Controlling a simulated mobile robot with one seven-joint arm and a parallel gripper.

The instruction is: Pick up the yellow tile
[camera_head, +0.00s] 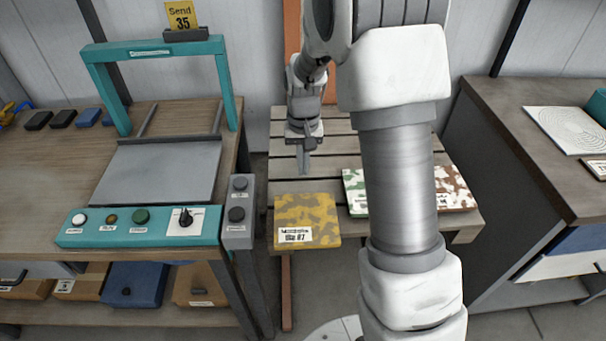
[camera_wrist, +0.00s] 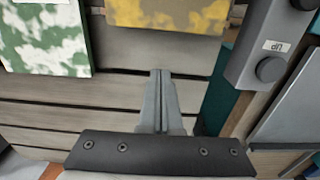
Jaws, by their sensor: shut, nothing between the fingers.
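The yellow tile (camera_head: 307,215) has a brown mottled pattern and a white label. It lies flat on the slatted wooden table, at the table's front left. In the wrist view part of the yellow tile (camera_wrist: 168,14) shows at the top edge, cut off by the frame. My gripper (camera_head: 303,172) is above the slats, behind the tile in the head view and apart from it. In the wrist view my gripper (camera_wrist: 157,74) has its fingers together with nothing between them, pointing towards the tile.
A green-and-white tile (camera_head: 355,190) and a red-brown-and-white tile (camera_head: 453,188) lie right of the yellow one, partly behind my arm. A grey button box (camera_head: 238,212) stands close at the left. A teal-framed press bench (camera_head: 160,170) is further left. Bare slats (camera_head: 283,168) lie behind the yellow tile.

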